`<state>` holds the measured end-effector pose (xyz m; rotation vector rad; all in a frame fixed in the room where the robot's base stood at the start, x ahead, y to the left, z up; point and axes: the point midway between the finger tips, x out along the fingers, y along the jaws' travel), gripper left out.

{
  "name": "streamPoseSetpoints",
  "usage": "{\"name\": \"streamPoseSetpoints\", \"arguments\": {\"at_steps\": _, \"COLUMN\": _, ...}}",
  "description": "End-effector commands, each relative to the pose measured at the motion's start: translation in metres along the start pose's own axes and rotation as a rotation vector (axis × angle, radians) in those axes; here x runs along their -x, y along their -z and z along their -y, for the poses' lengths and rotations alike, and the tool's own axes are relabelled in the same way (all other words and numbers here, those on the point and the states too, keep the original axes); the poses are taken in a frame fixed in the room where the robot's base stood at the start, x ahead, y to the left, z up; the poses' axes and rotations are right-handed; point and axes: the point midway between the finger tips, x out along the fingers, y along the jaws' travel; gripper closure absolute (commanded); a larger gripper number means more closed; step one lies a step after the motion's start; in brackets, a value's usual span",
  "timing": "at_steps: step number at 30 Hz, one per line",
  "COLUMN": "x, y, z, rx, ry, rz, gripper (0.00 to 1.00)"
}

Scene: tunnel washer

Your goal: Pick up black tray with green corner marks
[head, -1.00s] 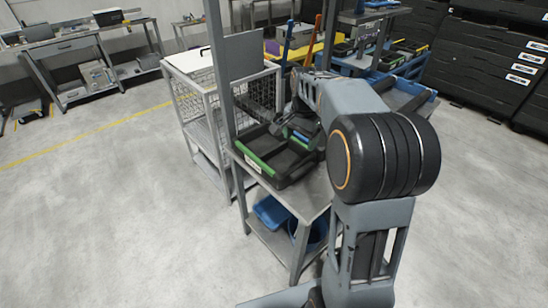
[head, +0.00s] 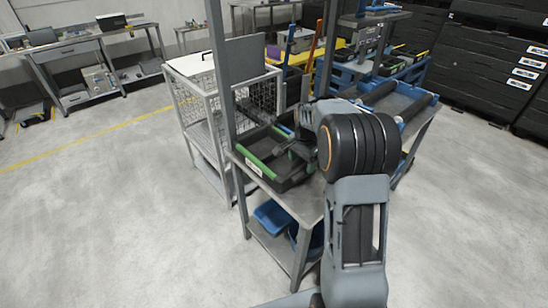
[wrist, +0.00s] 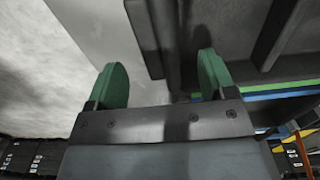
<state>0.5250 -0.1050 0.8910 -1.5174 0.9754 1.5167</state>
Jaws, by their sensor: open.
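The black tray (head: 291,183) lies on a grey metal table (head: 303,206). A green strip and a white label show along its left edge in the head view. My gripper (wrist: 163,78) is open, with its two green fingertips apart. It is over the tray; in the wrist view a dark tray wall (wrist: 145,35) runs between the line of the fingertips. I cannot tell whether the fingers reach down beside it. My arm hides the tray's right side in the head view.
A grey post (head: 220,80) rises at the table's left corner, close to the tray. A white wire cage cart (head: 200,110) stands behind it. Blue bins (head: 273,216) sit on the lower shelf. A blue-framed roller stand (head: 402,98) is behind my arm. The floor at left is clear.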

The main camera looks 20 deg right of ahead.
Motion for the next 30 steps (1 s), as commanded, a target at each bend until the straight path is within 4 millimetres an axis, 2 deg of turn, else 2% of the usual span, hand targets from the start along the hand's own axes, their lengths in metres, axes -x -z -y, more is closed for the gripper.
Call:
{"name": "streamPoseSetpoints", "arguments": {"at_steps": 3, "x": -0.018, "y": -0.001, "z": -0.002, "rx": 0.000, "ry": -0.003, "rz": 0.002, "gripper": 0.23}}
{"name": "streamPoseSetpoints", "arguments": {"at_steps": 9, "x": -0.039, "y": -0.001, "z": -0.002, "rx": 0.000, "ry": -0.001, "rz": 0.001, "gripper": 0.23}}
{"name": "streamPoseSetpoints", "arguments": {"at_steps": 19, "x": -0.043, "y": -0.001, "z": -0.002, "rx": 0.000, "ry": 0.000, "rz": 0.000, "gripper": 0.23}}
{"name": "streamPoseSetpoints", "arguments": {"at_steps": 30, "x": -0.043, "y": 0.000, "z": -0.002, "rx": 0.000, "ry": 0.000, "rz": 0.000, "gripper": 0.59}}
